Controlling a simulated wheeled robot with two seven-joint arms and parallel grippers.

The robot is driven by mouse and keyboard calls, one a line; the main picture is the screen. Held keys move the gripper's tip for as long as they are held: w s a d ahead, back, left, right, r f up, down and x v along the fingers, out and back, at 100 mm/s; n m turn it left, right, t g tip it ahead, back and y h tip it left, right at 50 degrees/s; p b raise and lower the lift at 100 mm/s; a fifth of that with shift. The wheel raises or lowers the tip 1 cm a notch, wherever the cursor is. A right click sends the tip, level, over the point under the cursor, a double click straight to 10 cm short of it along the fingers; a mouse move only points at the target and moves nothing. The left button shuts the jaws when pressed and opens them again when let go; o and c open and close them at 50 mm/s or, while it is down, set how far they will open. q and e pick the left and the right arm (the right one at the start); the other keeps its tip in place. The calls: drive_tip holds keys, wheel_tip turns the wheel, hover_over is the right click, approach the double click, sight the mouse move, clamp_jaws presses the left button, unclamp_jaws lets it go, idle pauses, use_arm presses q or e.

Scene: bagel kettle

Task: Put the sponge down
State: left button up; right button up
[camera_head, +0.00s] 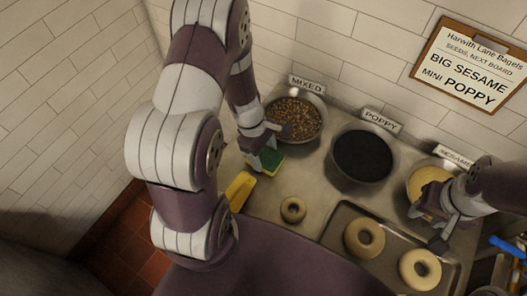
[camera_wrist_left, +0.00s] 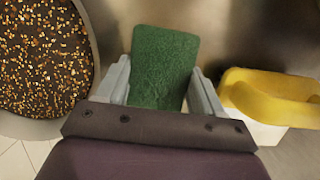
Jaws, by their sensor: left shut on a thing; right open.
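The sponge (camera_head: 270,160), green with a yellow layer, is at my left gripper (camera_head: 262,143), just below the mixed-seed bowl in the head view. In the left wrist view the green sponge (camera_wrist_left: 163,68) sits between the two fingers of my left gripper (camera_wrist_left: 165,88), which is shut on it. I cannot tell whether the sponge touches the counter (camera_head: 275,203). My right gripper (camera_head: 440,225) is open and empty at the right, over the edge of the tray near the sesame bowl.
The mixed-seed bowl (camera_head: 294,117) is close to the sponge. The poppy bowl (camera_head: 362,158) and sesame bowl (camera_head: 428,183) stand to the right. A tray (camera_head: 335,235) holds two larger bagels.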

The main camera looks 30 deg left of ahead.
use_arm(q)
drive_tip(key=o, duration=1)
drive_tip(key=shift+o, duration=1)
drive_tip(key=shift+f, duration=0.1)
drive_tip(key=p+v, duration=0.2)
drive_tip(key=v, duration=1)
drive_tip(key=s+d+r+m+t+y, duration=0.1)
drive_tip(key=s+d+r+m+y, duration=0.2)
drive_tip(key=m, duration=1.4)
drive_tip(key=s+d+r, duration=0.1)
drive_tip(key=d, duration=0.2)
drive_tip(key=shift+s+r+t, duration=0.2)
drive_tip(key=shift+r+t, duration=0.1)
